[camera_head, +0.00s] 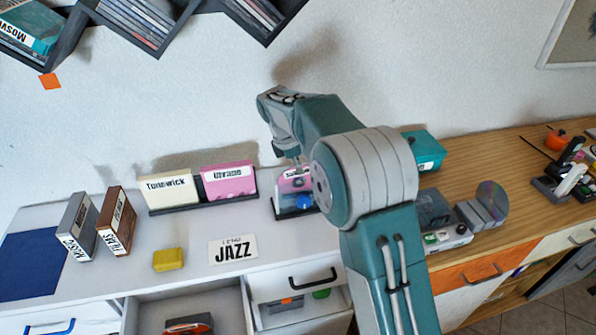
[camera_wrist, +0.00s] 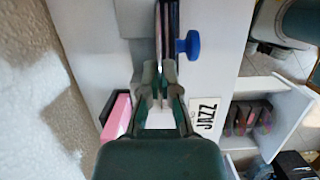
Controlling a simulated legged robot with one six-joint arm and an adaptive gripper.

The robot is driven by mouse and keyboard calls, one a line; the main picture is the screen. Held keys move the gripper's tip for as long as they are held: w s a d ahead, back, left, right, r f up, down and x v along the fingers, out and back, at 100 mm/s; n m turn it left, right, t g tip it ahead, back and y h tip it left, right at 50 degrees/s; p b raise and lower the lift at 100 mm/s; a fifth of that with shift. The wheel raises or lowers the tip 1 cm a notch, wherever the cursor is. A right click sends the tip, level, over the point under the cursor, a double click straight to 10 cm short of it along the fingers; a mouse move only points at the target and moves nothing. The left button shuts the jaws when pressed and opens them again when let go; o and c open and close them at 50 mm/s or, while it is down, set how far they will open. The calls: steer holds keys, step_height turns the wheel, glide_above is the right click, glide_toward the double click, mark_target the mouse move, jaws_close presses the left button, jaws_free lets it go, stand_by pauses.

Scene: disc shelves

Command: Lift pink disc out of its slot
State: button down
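The pink disc (camera_head: 291,182) stands upright in a small rack (camera_head: 294,210) under my gripper in the head view, partly hidden by my arm. In the wrist view several thin upright discs (camera_wrist: 168,32) show edge-on, and I cannot tell which one is pink. My gripper (camera_wrist: 159,72) points down at their near edge, its fingers close together with a thin edge between them. I cannot tell whether they press on it. In the head view my gripper (camera_head: 297,161) is at the top of the pink disc. A blue knob (camera_wrist: 188,44) sits beside the discs.
A pink box (camera_head: 229,182) and a cream box (camera_head: 169,191) stand left of the rack. A JAZZ card (camera_head: 233,250) and yellow block (camera_head: 168,259) lie in front. An open drawer (camera_head: 190,298) is below. A teal box (camera_head: 424,150) stands right.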

steer(key=shift+r, duration=4.95)
